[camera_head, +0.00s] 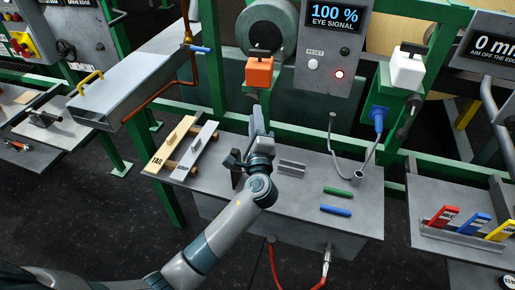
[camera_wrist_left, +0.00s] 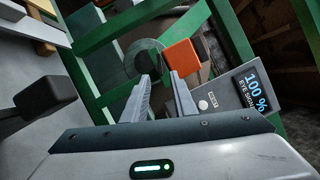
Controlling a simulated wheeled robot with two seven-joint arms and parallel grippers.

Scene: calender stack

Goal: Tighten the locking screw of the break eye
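An orange block (camera_head: 259,72), which looks like an eye unit, has a black T-shaped knob (camera_head: 260,51) on top and sits on a green post below a grey roller. In the left wrist view the orange block (camera_wrist_left: 182,56) and the dark knob (camera_wrist_left: 147,60) lie just beyond my fingertips. My left gripper (camera_head: 257,112) points up toward the block from below. In the left wrist view its two fingers (camera_wrist_left: 161,78) are apart with nothing between them. I cannot tell whether they touch the knob. A similar white block (camera_head: 406,70) with a black knob stands at right. My right gripper is not in view.
A display (camera_head: 335,20) reads 100 % EYE SIGNAL, with a reset button and lit red lamp. The grey table (camera_head: 300,222) below holds green and blue rods and a tail board (camera_head: 172,145). A copper pipe (camera_head: 160,92) and green frame are close by.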

